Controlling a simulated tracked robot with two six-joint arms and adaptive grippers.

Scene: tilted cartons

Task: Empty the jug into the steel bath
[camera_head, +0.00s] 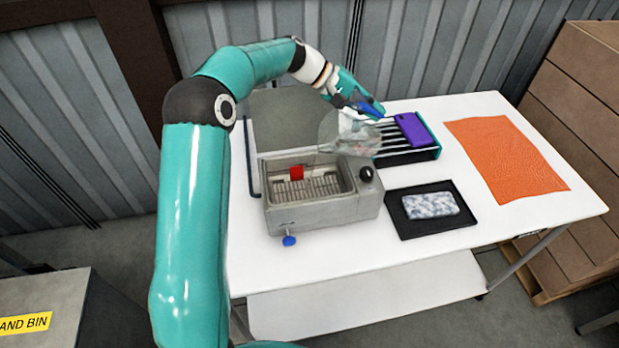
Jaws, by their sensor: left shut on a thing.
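The clear jug (347,136) is tilted, with its lower-left end over the back right rim of the steel bath. My left gripper (366,105) is shut on the jug at its upper right, by a blue part that looks like its handle. Whether liquid is in the jug or running out, I cannot tell. The steel bath (325,216) stands on the white table with its top open. A ribbed or grated floor and a small red block (296,173) show inside. My right gripper is out of view.
A teal-sided rack (424,155) with a purple block (416,129) stands behind right of the bath. A black tray (433,223) holds a speckled grey-blue block (430,205). An orange cloth (505,160) lies at right. The table (330,260) is clear along its front.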

